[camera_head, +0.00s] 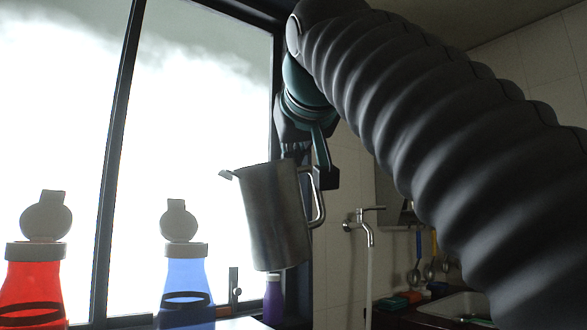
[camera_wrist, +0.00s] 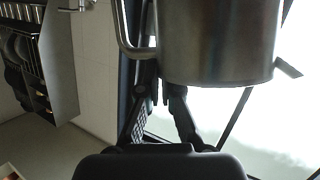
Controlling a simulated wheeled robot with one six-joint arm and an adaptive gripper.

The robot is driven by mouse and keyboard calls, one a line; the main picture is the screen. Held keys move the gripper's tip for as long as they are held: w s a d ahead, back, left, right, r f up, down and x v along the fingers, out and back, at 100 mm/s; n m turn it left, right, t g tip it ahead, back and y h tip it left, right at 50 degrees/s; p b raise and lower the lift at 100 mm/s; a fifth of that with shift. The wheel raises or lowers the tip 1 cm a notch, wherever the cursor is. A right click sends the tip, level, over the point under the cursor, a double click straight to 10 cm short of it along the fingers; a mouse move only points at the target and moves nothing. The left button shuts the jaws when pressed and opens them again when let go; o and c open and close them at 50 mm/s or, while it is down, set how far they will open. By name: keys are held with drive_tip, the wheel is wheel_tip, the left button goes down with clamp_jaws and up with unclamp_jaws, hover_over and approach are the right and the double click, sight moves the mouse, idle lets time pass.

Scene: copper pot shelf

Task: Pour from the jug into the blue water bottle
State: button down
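The metal jug (camera_head: 270,215) hangs in the air right of the blue water bottle (camera_head: 187,286), its spout facing left and its top leaning slightly left. The bottle is upright, with a white collar and a round lid piece standing up on top. The jug's spout is right of and above the bottle's lid; the two are apart. My gripper (camera_head: 322,172) is closed at the upper part of the jug's handle. In the wrist view the jug (camera_wrist: 220,40) fills the top, with my gripper's fingers (camera_wrist: 163,85) near its handle. The jug's inside is hidden.
A red bottle (camera_head: 33,285) stands at the far left. A purple bottle (camera_head: 273,300) stands behind the jug, low down. A tap (camera_head: 364,222), a sink (camera_head: 458,306) and hanging utensils (camera_head: 430,265) are at right. A bright window (camera_head: 190,110) is behind.

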drive_tip(key=s+a+r+n+t+p, duration=0.1)
drive_tip(key=s+a+r+p, duration=0.1)
drive_tip(key=r, duration=0.3)
drive_tip(key=shift+s+a+n, duration=0.3)
drive_tip(key=shift+s+a, duration=0.05)
drive_tip(key=shift+a, duration=0.35)
drive_tip(key=shift+s+r+n+y, duration=0.15)
drive_tip(key=shift+r+n+y, duration=0.2)
drive_tip(key=shift+n, duration=0.35)
drive_tip(key=shift+a+f, duration=0.1)
drive_tip(key=shift+f, duration=0.05)
